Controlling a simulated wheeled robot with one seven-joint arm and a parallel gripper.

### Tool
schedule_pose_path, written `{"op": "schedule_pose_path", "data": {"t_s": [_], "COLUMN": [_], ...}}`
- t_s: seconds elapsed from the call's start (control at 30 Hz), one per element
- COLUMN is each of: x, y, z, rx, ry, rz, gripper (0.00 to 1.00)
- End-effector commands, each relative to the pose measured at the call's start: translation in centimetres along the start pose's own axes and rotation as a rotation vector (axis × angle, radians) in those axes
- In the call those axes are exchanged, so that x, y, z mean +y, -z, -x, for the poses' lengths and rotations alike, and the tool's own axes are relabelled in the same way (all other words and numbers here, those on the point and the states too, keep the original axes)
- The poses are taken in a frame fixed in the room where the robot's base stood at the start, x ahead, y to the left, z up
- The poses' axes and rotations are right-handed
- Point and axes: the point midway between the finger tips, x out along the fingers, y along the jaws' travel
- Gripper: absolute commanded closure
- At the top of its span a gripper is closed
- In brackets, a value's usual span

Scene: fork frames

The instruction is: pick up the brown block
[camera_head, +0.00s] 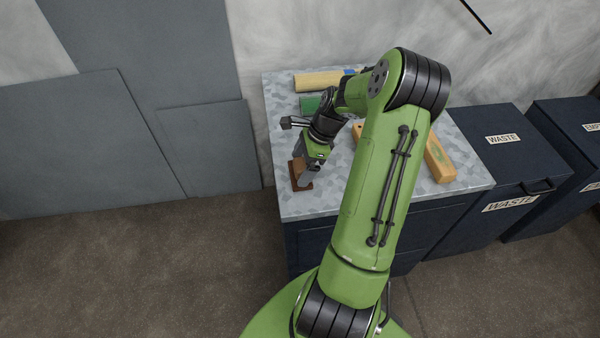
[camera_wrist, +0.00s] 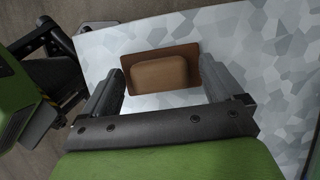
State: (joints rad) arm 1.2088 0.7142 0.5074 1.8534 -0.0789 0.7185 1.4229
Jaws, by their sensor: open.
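The brown block (camera_wrist: 158,72) lies in the wrist view on a darker brown base or edge, on the pale patterned tabletop. In the head view the brown block (camera_head: 298,170) is near the left front part of the table, partly hidden by my gripper (camera_head: 307,176). In the wrist view my gripper (camera_wrist: 165,88) is open, with one finger on each side of the block. The fingertips lie close to its two ends; I cannot tell whether they touch it.
The grey table (camera_head: 330,205) also holds a yellow-tan block (camera_head: 318,81) and a green block (camera_head: 310,103) at the back, and an orange-tan block (camera_head: 439,160) at the right. Dark waste bins (camera_head: 507,150) stand right of the table. The front right tabletop is clear.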

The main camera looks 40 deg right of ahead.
Motion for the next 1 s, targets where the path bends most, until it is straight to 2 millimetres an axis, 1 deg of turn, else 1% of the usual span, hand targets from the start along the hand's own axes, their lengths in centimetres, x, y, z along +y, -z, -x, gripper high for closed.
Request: {"op": "schedule_pose_path", "data": {"t_s": [0.07,0.43,0.47,0.63,0.7,0.77,0.9,1.0], "x": [0.0,0.0,0.0,0.0,0.0,-0.1,-0.1,-0.1], "y": [0.0,0.0,0.0,-0.1,-0.3,-0.7,-2.1,-3.0], "z": [0.1,0.1,0.1,0.2,0.7,1.7,5.3,7.5], "rx": [0.0,0.0,0.0,0.0,0.0,0.0,0.001,0.001], "ry": [0.0,0.0,0.0,0.0,0.001,0.003,0.006,0.004], "rz": [0.0,0.001,0.001,0.001,0.002,0.003,0.003,0.002], "gripper": [0.06,0.63,0.65,0.65,0.65,0.65,0.65,0.65]}}
